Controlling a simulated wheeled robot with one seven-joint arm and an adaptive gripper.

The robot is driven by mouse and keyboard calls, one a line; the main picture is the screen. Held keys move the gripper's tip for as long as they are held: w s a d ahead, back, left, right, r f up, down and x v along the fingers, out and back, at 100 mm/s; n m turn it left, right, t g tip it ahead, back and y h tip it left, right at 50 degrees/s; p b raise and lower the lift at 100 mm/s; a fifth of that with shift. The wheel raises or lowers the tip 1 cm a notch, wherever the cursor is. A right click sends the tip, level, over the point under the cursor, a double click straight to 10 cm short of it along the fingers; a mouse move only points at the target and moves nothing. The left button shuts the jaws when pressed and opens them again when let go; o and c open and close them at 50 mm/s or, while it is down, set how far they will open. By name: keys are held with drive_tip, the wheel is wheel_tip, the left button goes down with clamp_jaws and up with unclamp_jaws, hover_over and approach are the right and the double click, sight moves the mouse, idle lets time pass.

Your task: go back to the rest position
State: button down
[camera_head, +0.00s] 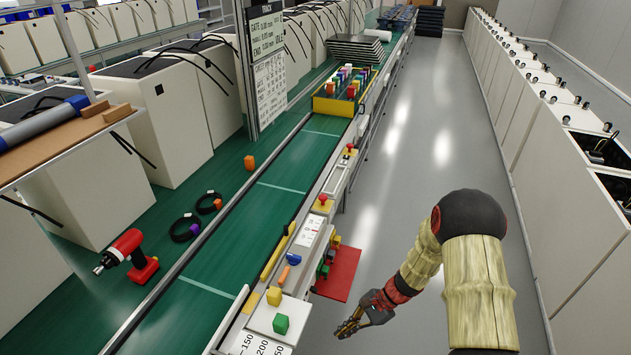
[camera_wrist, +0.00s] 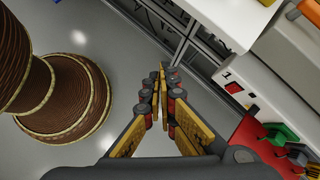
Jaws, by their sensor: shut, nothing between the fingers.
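My gripper (camera_head: 350,326) is at the lower middle of the head view, on the aisle side of the workbench's near end. In the wrist view my gripper (camera_wrist: 164,72) points away over the grey floor, and its fingertips are together. Nothing is held between the fingers. My arm comes in from the right of the head view, bent down and to the left.
White cabinets (camera_head: 560,150) line the right side; the grey aisle (camera_head: 425,110) between is clear.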

drive_tip(key=s+d+r+n+t+h, duration=0.2)
drive_tip(key=s+r, duration=0.4)
drive_tip(key=r, duration=0.8)
drive_tip(key=s+d+r+n+t+h, duration=0.3)
drive_tip(key=s+r+n, duration=0.3)
drive_tip(key=r, duration=0.8)
drive_tip(key=s+d+r+n+t+h, duration=0.2)
drive_tip(key=s+r, duration=0.6)
drive_tip(key=r, duration=0.6)
drive_tip(key=d+n+h, duration=0.1)
drive_tip(key=d+n, duration=0.1)
drive_tip(key=d, duration=0.1)
drive_tip(key=shift+r+n+t, duration=0.2)
drive_tip(key=shift+n+t, duration=0.1)
drive_tip(key=shift+t, duration=0.1)
